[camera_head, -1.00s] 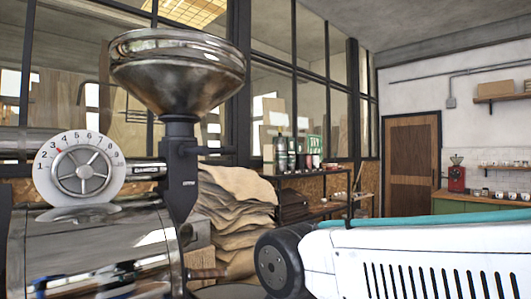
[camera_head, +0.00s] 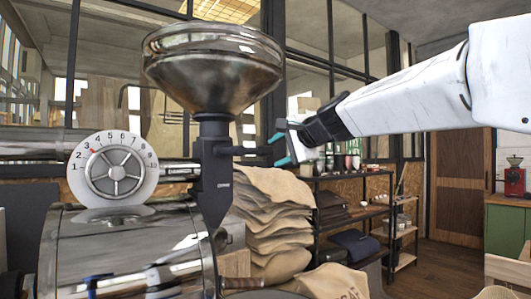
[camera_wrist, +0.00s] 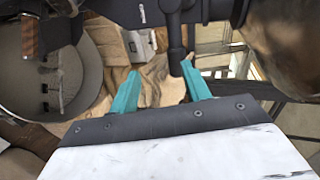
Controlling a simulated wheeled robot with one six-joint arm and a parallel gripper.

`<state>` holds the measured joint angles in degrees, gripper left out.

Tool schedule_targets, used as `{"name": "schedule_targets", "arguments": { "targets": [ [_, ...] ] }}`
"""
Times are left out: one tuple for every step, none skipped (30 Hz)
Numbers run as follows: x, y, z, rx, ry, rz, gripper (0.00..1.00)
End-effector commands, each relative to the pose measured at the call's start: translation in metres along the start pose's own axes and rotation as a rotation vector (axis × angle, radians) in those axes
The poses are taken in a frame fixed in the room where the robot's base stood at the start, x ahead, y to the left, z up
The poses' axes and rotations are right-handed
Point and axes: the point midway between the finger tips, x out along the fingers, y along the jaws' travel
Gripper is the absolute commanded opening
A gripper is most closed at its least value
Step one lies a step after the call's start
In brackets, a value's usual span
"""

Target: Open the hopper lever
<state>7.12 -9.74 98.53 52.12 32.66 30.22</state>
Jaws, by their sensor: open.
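The hopper (camera_head: 213,72) is a shiny metal funnel on a dark neck at the left of the head view. Its lever (camera_head: 242,151) is a thin dark rod pointing right from the neck. In the wrist view the lever (camera_wrist: 176,38) comes down from the top with a thicker end. My gripper (camera_head: 279,149) is open, its teal fingers level with the lever's tip. In the wrist view my gripper (camera_wrist: 160,78) has the lever's end nearer its right finger. I cannot tell whether they touch. Nothing is held.
The roaster body with a numbered dial (camera_head: 117,170) stands below left of the hopper. Sacks (camera_head: 272,215) are piled behind the neck. A shelf rack (camera_head: 350,205) stands beyond them. Open floor (camera_head: 445,262) lies at the right.

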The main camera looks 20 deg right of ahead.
Motion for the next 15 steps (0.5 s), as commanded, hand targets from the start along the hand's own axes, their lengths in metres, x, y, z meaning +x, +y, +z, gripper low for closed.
{"name": "schedule_targets", "arguments": {
  "targets": [
    [0.005,-0.011,-0.009,0.036,0.015,-0.028,0.47],
    [0.007,-0.015,-0.012,0.050,0.020,-0.039,0.47],
    [0.010,-0.019,-0.015,0.064,0.025,-0.050,0.47],
    [0.013,-0.021,-0.016,0.071,0.028,-0.055,0.47],
    [0.016,-0.021,-0.017,0.074,0.029,-0.057,0.47],
    [0.021,-0.022,-0.017,0.076,0.029,-0.058,0.47],
    [0.025,-0.022,-0.017,0.075,0.028,-0.057,0.47],
    [0.030,-0.022,-0.017,0.075,0.027,-0.056,0.47],
    [0.037,-0.022,-0.017,0.074,0.027,-0.056,0.47],
    [0.042,-0.023,-0.017,0.074,0.028,-0.056,0.47],
    [0.047,-0.022,-0.017,0.074,0.028,-0.055,0.47],
    [0.053,-0.023,-0.017,0.073,0.027,-0.055,0.47],
    [0.058,-0.023,-0.017,0.073,0.027,-0.055,0.47],
    [0.062,-0.023,-0.017,0.073,0.027,-0.055,0.47],
    [0.068,-0.024,-0.017,0.072,0.028,-0.055,0.47]
  ]
}}
